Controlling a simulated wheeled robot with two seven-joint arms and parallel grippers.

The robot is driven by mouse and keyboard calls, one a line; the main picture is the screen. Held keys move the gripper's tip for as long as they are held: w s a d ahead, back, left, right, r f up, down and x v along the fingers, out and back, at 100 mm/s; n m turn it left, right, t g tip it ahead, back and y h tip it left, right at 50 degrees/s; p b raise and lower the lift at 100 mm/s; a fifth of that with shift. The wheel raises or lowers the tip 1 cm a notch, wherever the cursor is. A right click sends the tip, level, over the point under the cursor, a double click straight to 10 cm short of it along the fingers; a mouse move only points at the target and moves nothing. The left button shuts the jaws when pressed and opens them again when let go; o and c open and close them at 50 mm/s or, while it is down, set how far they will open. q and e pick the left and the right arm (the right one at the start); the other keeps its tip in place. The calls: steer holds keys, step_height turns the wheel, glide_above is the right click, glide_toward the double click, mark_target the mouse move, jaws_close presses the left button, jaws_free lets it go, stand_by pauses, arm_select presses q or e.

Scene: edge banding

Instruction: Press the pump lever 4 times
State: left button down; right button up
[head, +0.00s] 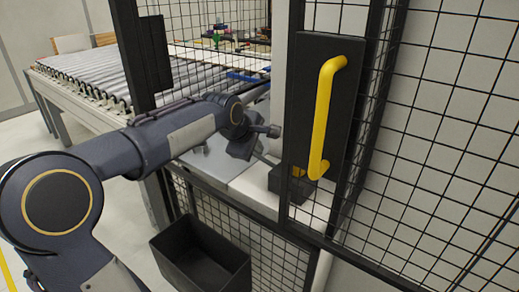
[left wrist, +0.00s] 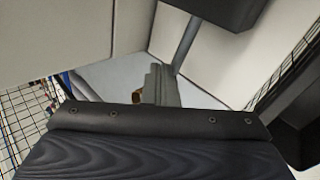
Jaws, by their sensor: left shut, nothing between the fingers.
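The pump shows as a dark block (head: 287,184) on a pale ledge behind the mesh fence, partly hidden by the door frame. A thin grey rod, which looks like its lever (head: 266,160), slants from the block up toward my left gripper (head: 245,150). In the left wrist view the grey lever (left wrist: 187,44) runs down from a dark block (left wrist: 217,8), and its low end passes behind my fingers. My left gripper (left wrist: 163,76) is shut and empty, close to the lever; I cannot tell whether they touch. My right gripper is not in view.
A mesh door with a yellow handle (head: 325,115) stands right of the pump. A roller conveyor (head: 95,75) lies behind the fence at the back left. A black open bin (head: 203,262) hangs below my left arm. My left arm reaches through the fence opening.

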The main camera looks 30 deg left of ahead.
arm_select(q)
steer(key=shift+a+f+b, duration=0.4)
steer(key=shift+a+f, duration=0.05)
steer(key=shift+f, duration=0.2)
stand_by(0.5)
stand_by(0.5)
steer(key=shift+d+r+p, duration=0.4)
steer(key=shift+r+p, duration=0.1)
steer(key=shift+r, duration=0.2)
steer(key=shift+d+r+p, duration=0.4)
steer(key=shift+r+p, duration=0.15)
steer(key=shift+r, duration=0.15)
steer(key=shift+d+r+p, duration=0.4)
steer(key=shift+r+p, duration=0.1)
steer(key=shift+r, duration=0.2)
steer(key=shift+r, duration=0.1)
steer(key=d+r+p, duration=0.1)
steer(key=r, duration=0.1)
steer(key=d+r+p, duration=0.1)
steer(key=r+p, duration=0.1)
steer(key=shift+s+d+r, duration=0.1)
steer(key=shift+s+d, duration=0.05)
steer(key=shift+d, duration=0.05)
stand_by(1.6)
